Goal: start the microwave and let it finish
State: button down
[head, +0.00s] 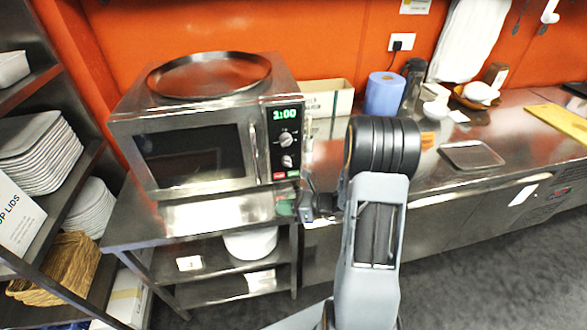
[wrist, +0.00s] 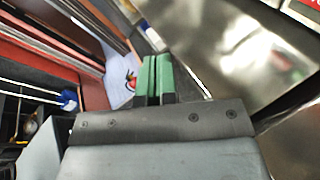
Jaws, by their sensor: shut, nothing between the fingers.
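The microwave (head: 190,152) is a steel box on a steel table at the left in the head view. Its door is shut, and its green display (head: 286,114) reads 1:00. Below the display are two knobs (head: 287,139), a red button (head: 279,175) and a green button (head: 293,173). My gripper (head: 286,206) is just below the panel, near the table's front edge, partly hidden by my arm. In the wrist view my gripper's green fingers (wrist: 157,76) are shut with nothing between them. I cannot tell in the wrist view whether they touch anything.
A round steel tray (head: 210,75) lies on the microwave. A steel counter (head: 430,165) to the right holds a blue paper roll (head: 384,94) and a yellow board (head: 560,121). A shelf with stacked plates (head: 45,155) stands at the left. A white tub (head: 250,244) sits under the table.

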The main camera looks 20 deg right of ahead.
aim_at(293, 174)
jog(key=w+d+f+m+t+h+p, duration=0.1)
jog(key=w+d+f+m+t+h, duration=0.1)
jog(key=d+m, duration=0.5)
jog(key=f+m+t+h, duration=0.1)
jog(key=f+t, duration=0.1)
jog(key=t, duration=0.1)
jog(key=shift+w+d+m+t, duration=0.2)
jog(key=shift+m+t, duration=0.1)
jog(key=shift+m, duration=0.1)
jog(key=w+d+b, duration=0.1)
jog(key=w, duration=0.7)
jog(key=shift+w+d, duration=0.3)
jog(key=shift+d, duration=0.05)
